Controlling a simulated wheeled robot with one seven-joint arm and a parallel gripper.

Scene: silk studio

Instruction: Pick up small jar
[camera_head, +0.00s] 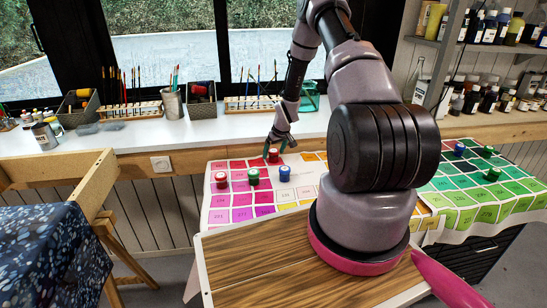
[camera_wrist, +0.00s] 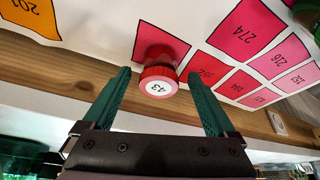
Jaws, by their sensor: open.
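A small red jar (camera_head: 273,155) stands on the colour-swatch cloth near its back edge. In the wrist view this red jar (camera_wrist: 158,80) has a white lid label reading 43 and lies between and just beyond my fingertips. My gripper (camera_head: 281,142) is open, with its green fingers (camera_wrist: 160,88) on either side of the jar and a gap to each. Another red jar (camera_head: 221,180), a green jar (camera_head: 253,177) and a blue jar (camera_head: 284,173) stand nearer on the same cloth. Which one the task means by small jar cannot be told from the pictures.
The swatch cloth (camera_head: 217,201) has bare room between jars. More jars, including a green one (camera_head: 492,174), stand on the green swatches at right. Behind is a white counter (camera_head: 130,138) with brush racks, a metal cup (camera_head: 172,103) and baskets. A wooden frame stands at left.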

